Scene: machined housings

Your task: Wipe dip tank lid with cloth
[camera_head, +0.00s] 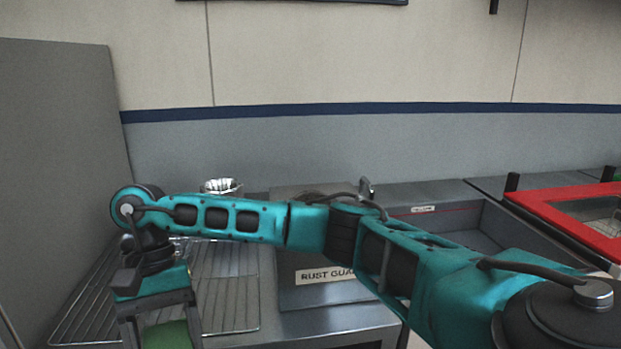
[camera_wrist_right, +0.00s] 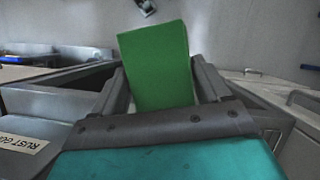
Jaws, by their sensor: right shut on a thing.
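The green cloth (camera_wrist_right: 158,65) stands up between the fingers of my right gripper (camera_wrist_right: 160,95) in the right wrist view. In the head view this gripper (camera_head: 160,335) is low at the left, cut off by the bottom edge, with part of the cloth (camera_head: 168,336) showing. The grey dip tank lid (camera_head: 310,296), labelled "RUST GUA...", lies to the right of the gripper. My right arm crosses over it and hides much of it. The label also shows at the lower left of the right wrist view. My left gripper is not in view.
A wire rack (camera_head: 228,290) lies on the counter left of the lid. A metal bowl (camera_head: 221,187) stands behind my arm. A red frame (camera_head: 570,220) and an open grey basin (camera_head: 470,222) are at the right. A grey panel (camera_head: 60,150) bounds the left side.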

